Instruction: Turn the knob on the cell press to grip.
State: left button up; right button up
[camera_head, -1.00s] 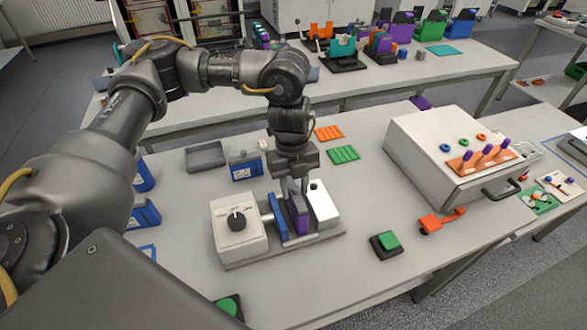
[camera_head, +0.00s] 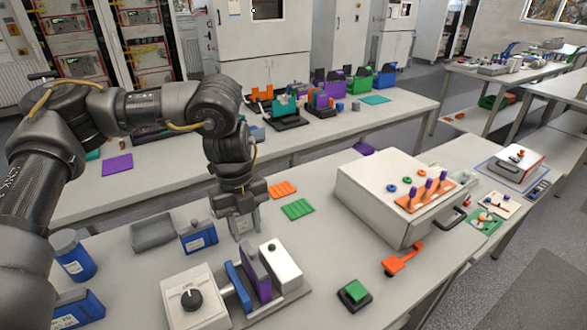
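The cell press stands at the bottom centre. Its white box (camera_head: 180,276) carries a black round knob (camera_head: 191,299) with a white pointer line. Right of the box are a blue plate (camera_head: 238,287), an upright purple cell (camera_head: 257,273) and a white end block (camera_head: 281,264). The purple cell stands between the blue plate and the end block. My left gripper (camera_head: 243,236) is just behind and above the purple cell, clear of it and away from the knob. Its fingers look apart with nothing between them. My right gripper is not in view.
A large white box (camera_head: 375,200) with purple-handled levers stands right of the press. A green button (camera_head: 354,291) and an orange handle (camera_head: 403,260) lie before it. Blue containers (camera_head: 72,255) and a grey tray (camera_head: 153,233) are on the left. Green and orange mats (camera_head: 297,209) lie behind.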

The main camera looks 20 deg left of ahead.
aim_at(192, 300)
jog(key=k, duration=2)
